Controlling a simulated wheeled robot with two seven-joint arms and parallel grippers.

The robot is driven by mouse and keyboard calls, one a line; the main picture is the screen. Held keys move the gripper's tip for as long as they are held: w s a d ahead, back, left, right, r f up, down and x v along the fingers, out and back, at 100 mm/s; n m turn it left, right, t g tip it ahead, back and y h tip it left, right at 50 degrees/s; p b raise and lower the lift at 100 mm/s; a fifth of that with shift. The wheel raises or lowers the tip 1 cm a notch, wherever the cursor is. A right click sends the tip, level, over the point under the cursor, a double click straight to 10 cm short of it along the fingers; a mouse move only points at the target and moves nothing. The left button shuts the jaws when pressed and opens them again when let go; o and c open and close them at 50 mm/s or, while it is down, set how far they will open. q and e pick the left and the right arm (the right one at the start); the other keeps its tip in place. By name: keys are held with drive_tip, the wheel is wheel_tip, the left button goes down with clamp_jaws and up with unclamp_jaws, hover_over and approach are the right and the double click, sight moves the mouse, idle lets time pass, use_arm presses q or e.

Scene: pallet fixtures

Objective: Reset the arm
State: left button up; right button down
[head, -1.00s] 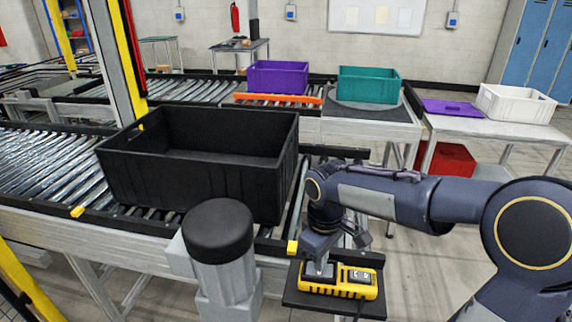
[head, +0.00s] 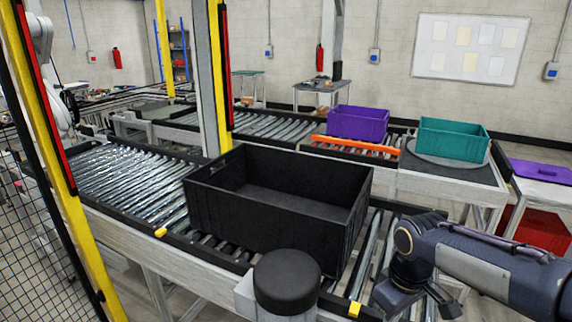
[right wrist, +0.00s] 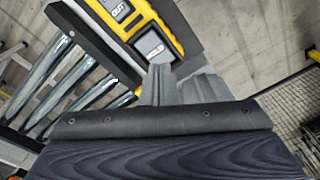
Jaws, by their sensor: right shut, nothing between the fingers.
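My right gripper (right wrist: 160,82) is shut with nothing between its fingers, seen in the right wrist view. My left gripper is not in view.
A large empty black crate (head: 275,235) sits on the near roller conveyor (head: 125,180), left of my right arm. Purple (head: 357,123) and teal (head: 452,139) bins stand on the far line. A yellow post (head: 50,130) and mesh fence (head: 40,200) stand at left.

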drive_tip(key=s+a+m+t+y, duration=0.1)
drive_tip(key=s+a+m+t, duration=0.1)
drive_tip(key=s, duration=0.5)
drive_tip(key=s+a+m+t+y, duration=0.2)
drive_tip(key=s+m, duration=0.3)
drive_tip(key=s, duration=0.3)
drive_tip(key=shift+s+r+t, duration=0.2)
drive_tip(key=shift+s+t, duration=0.1)
drive_tip(key=shift+t, duration=0.3)
idle(0.3)
